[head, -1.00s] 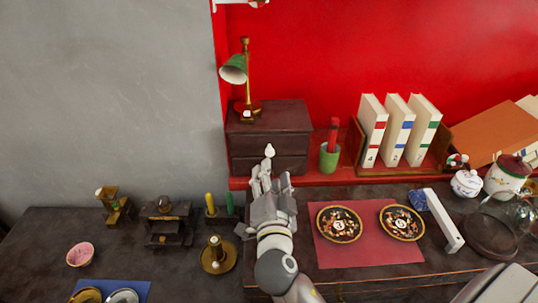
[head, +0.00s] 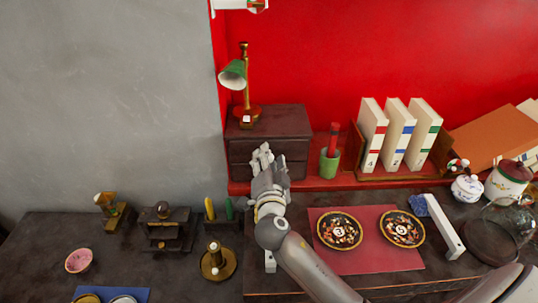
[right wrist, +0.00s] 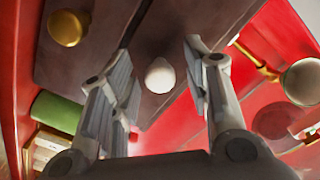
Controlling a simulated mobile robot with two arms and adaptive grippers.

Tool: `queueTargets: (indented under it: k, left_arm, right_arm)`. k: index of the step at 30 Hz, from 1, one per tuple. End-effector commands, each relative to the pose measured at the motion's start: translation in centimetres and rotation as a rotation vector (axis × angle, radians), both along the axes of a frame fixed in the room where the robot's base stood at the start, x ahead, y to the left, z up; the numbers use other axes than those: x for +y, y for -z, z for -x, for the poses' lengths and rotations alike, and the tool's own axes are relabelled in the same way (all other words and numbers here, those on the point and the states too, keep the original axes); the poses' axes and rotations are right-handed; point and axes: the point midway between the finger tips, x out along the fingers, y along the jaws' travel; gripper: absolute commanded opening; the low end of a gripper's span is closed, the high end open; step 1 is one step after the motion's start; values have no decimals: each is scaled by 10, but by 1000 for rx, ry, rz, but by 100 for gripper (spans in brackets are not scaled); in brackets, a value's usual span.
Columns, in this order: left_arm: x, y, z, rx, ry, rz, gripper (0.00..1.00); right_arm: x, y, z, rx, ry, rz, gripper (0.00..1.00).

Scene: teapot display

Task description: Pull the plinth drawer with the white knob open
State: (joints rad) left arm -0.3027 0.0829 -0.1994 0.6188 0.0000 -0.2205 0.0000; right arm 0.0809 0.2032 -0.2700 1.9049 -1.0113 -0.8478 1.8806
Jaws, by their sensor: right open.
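The dark wooden plinth (head: 268,120) with drawers stands at the back against the red wall in the head view. In the right wrist view the white knob (right wrist: 160,76) sits on a drawer front between the two open fingers, with a gap to each side. A brass knob (right wrist: 68,27) shows on the same furniture, at the upper left. My right gripper (head: 266,158) is open in front of the plinth and covers part of its front in the head view. The white knob cannot be made out clearly there. My left gripper is not in view.
A green desk lamp (head: 235,75) stands on the plinth. A green cup (head: 329,163) with red sticks stands close to its right, and books (head: 395,135) stand farther right. Candles (head: 229,209) and a brass candlestick (head: 216,262) are left of my right arm.

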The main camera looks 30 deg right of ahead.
Motion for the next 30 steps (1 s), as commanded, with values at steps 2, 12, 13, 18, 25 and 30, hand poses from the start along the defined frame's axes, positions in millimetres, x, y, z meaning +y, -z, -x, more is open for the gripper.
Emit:
queueTargets:
  k: [2, 12, 13, 18, 25, 30]
  left_arm:
    - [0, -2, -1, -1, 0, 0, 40]
    - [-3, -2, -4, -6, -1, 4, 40]
    - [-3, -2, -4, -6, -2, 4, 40]
    - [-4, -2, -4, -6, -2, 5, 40]
    - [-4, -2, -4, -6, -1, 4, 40]
    - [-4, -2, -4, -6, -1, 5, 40]
  right_arm:
    - [-2, -1, -5, 0, 0, 1, 44]
    - [-4, 0, -8, 0, 0, 0, 44]
    - [-4, 0, -8, 0, 0, 0, 43]
    - [-4, 0, -8, 0, 0, 0, 21]
    - [-4, 0, -7, 1, 1, 0, 0]
    - [-3, 1, -7, 1, 0, -2, 0]
